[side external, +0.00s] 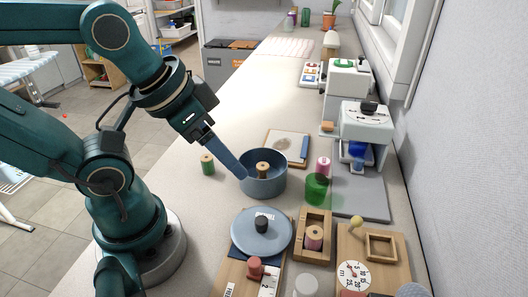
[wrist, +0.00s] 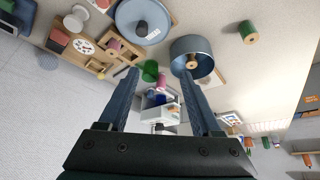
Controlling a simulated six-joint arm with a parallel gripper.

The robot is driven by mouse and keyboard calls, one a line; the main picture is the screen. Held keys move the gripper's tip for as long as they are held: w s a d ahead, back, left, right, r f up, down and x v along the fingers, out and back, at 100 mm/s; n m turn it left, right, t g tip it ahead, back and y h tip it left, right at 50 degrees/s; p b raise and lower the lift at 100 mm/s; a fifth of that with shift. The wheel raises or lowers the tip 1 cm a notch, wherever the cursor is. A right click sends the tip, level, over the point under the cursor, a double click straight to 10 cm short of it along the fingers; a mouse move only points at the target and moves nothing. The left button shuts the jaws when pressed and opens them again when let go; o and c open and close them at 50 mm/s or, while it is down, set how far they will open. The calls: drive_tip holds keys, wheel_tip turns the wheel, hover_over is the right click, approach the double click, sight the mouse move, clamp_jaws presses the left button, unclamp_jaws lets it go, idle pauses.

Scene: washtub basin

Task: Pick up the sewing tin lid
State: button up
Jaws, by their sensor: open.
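The sewing tin lid (side external: 262,244) is a flat, round blue-grey disc with a dark knob. It lies at the front of the counter, knob up, and also shows at the top of the wrist view (wrist: 127,14). The open blue-grey tin (side external: 270,188) stands behind it with a wooden spool (side external: 262,168) inside; it shows in the wrist view too (wrist: 181,46). My gripper (side external: 241,175) is open and empty, its two fingers spread apart in the wrist view (wrist: 158,74). In the side view the fingertips overlap the tin's left rim; contact cannot be told. The lid is apart from my gripper.
A green spool (side external: 207,164) stands left of the tin. A green translucent cylinder (side external: 316,188) and a pink spool (side external: 323,166) stand right. A wooden box (side external: 327,246) holding a spool sits beside the lid. A sewing machine (side external: 362,124) stands near the wall.

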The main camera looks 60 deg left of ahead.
drive_tip(key=m+g, duration=0.5)
drive_tip(key=m, duration=0.4)
hover_over(261, 220)
drive_tip(key=f, duration=0.7)
drive_tip(key=shift+w, duration=0.2)
drive_tip(key=shift+s+f+g, duration=0.15)
drive_tip(key=shift+f+g, duration=0.15)
drive_tip(key=shift+f, duration=2.55)
drive_tip(key=shift+c, duration=0.3)
clamp_jaws()
